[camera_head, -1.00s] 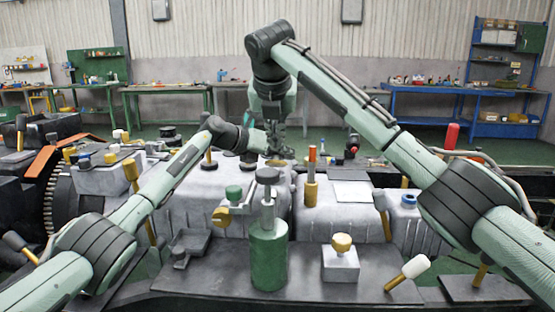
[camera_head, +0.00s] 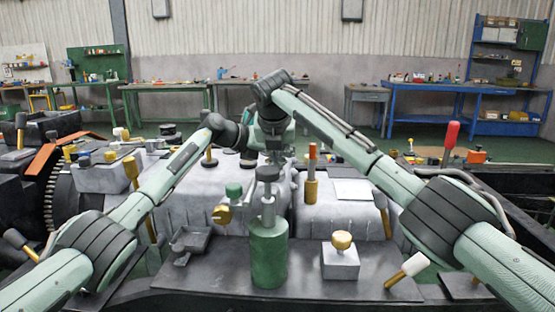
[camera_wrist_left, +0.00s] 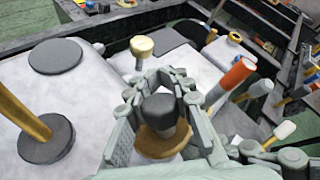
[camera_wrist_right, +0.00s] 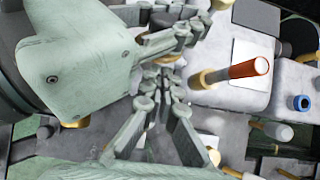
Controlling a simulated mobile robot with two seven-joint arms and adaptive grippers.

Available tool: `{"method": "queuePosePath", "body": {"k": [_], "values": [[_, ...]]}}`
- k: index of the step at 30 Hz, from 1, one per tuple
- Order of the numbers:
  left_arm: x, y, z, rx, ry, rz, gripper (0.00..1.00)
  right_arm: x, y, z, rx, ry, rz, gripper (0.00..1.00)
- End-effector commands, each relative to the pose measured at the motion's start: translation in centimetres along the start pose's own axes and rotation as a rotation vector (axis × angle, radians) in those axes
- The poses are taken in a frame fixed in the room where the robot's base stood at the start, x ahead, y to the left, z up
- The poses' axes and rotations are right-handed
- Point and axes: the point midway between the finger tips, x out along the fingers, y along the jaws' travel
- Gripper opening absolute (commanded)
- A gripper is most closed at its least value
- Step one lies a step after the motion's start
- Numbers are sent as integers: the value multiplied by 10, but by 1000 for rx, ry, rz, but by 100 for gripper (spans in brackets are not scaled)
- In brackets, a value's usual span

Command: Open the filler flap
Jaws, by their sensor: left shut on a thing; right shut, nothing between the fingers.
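My left gripper (camera_wrist_left: 163,92) is closed around a dark knob (camera_wrist_left: 160,110) with a brass collar (camera_wrist_left: 155,143) in the left wrist view. I cannot tell whether this is part of the filler flap; no flap can be clearly made out. In the head view my left wrist (camera_head: 232,134) is over the grey casing (camera_head: 345,215), and its fingers are hidden. My right gripper (camera_wrist_right: 160,80) is shut and empty in the right wrist view, close to the left gripper's fingers (camera_wrist_right: 172,35). In the head view the right fingers are mostly hidden behind the green cylinder's top (camera_head: 267,174).
A green cylinder (camera_head: 269,250) stands in front of both grippers. An orange-topped brass post (camera_head: 312,172) stands just right of them, also in the right wrist view (camera_wrist_right: 245,70). A brass-knobbed block (camera_head: 341,262) and a white-tipped lever (camera_head: 412,266) are nearer the front.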

Motion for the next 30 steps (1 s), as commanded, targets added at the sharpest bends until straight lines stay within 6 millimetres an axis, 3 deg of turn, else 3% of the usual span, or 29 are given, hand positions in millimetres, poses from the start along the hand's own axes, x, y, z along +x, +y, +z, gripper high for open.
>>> {"method": "queuePosePath", "body": {"k": [15, 16, 21, 30], "values": [[0, 0, 0, 1, 1, 0, 0, -7, -1, 17, 2, -13, 1, 0], [0, 0, 0, 1, 2, 0, 20, -8, -1, 18, 2, -13, 0, 0], [0, 0, 0, 1, 2, -1, 41, -7, -1, 16, 2, -10, 1, 0], [0, 0, 0, 1, 0, 0, 43, -5, 0, 14, 1, -3, 1, 0]]}}
